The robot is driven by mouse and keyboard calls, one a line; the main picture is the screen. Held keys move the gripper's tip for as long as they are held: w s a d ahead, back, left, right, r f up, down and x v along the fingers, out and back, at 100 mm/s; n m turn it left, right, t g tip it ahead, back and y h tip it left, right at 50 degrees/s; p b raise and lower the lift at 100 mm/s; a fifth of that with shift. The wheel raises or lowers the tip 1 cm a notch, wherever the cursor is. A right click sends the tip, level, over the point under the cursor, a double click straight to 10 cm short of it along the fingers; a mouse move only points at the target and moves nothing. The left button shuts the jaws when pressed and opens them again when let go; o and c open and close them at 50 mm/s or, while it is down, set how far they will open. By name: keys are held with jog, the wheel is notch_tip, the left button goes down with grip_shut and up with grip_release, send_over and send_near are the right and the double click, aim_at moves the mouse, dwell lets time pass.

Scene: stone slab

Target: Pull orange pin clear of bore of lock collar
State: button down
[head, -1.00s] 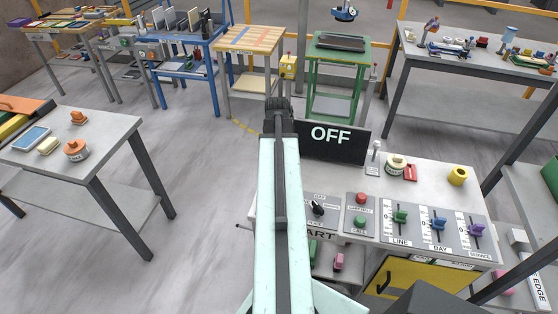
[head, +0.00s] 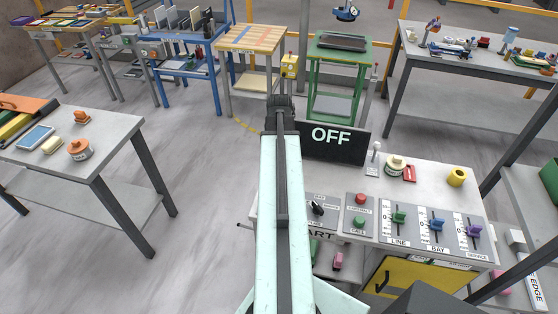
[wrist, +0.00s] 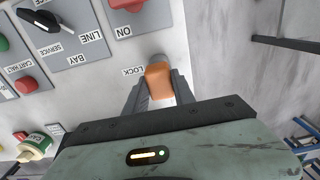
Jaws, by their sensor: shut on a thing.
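The orange pin (wrist: 159,82) shows in the wrist view as a blocky orange head between my fingers. My gripper (wrist: 160,92) is shut on it. The grey lock collar (wrist: 157,58) shows only as a small rounded edge just beyond the pin, beside the LOCK label on the pale panel. The bore is hidden behind the pin, so I cannot tell how deep the pin sits. In the head view my gripper (head: 280,108) is at the far end of my arm, left of the OFF sign; the pin and collar are hidden there.
The console (head: 410,185) carries a black OFF sign (head: 332,142), a red button (head: 361,197), coloured sliders and a yellow cup (head: 457,177). A grey table (head: 110,127) with small orange objects stands to the left. Open floor (head: 205,190) lies between them.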

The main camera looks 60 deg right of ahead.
jog(key=shift+r+p, duration=1.9)
jog(key=shift+r, duration=0.15)
notch_tip(320, 180, up, 6)
jog(key=p, duration=0.6)
jog(key=shift+s, duration=0.1)
